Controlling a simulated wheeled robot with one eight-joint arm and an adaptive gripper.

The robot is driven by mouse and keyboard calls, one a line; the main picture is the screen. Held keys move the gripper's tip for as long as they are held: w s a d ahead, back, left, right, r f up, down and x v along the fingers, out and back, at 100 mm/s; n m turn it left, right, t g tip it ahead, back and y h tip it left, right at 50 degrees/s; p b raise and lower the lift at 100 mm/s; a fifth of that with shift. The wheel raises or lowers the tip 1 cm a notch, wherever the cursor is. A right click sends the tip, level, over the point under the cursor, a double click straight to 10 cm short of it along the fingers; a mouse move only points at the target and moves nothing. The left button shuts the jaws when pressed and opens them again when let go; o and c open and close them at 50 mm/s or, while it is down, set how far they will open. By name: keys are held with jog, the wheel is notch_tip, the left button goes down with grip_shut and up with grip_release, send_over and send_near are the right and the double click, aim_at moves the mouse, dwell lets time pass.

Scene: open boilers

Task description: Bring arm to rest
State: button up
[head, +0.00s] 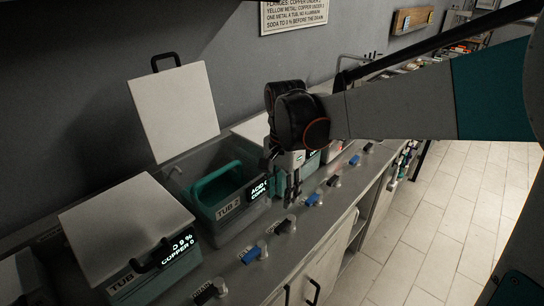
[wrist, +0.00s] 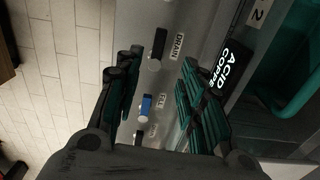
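My gripper (head: 292,192) hangs down from my arm, which reaches in from the right over the front of the counter. In the wrist view my gripper (wrist: 162,60) has its fingers spread apart, with nothing between them. It is above the counter front, beside tub 2 (head: 229,208). Tub 2 is open, its pale lid (head: 175,110) standing upright behind it. A green handled basket (head: 213,183) sits inside the tub; its contents are hard to see.
A tub (head: 155,277) with its lid (head: 125,228) down stands at left. Black and blue switches (head: 254,254) line the counter front, labelled drain and fill in the wrist view. More tubs are partly hidden behind my arm. Tiled floor (head: 460,205) at right is clear.

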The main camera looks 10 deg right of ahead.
jog(key=shift+s, duration=0.1)
jog(key=s+d+r+n+t, duration=0.1)
jog(key=s+d+n+t, duration=0.1)
jog(key=s+n, duration=0.3)
jog(key=s+d+r+n+t, duration=0.2)
jog(key=s+n+t, duration=0.3)
jog(key=s, duration=0.6)
jog(key=shift+d+r+n, duration=0.25)
jog(key=shift+d+n, duration=0.25)
jog(key=shift+d, duration=0.3)
dwell(0.5)
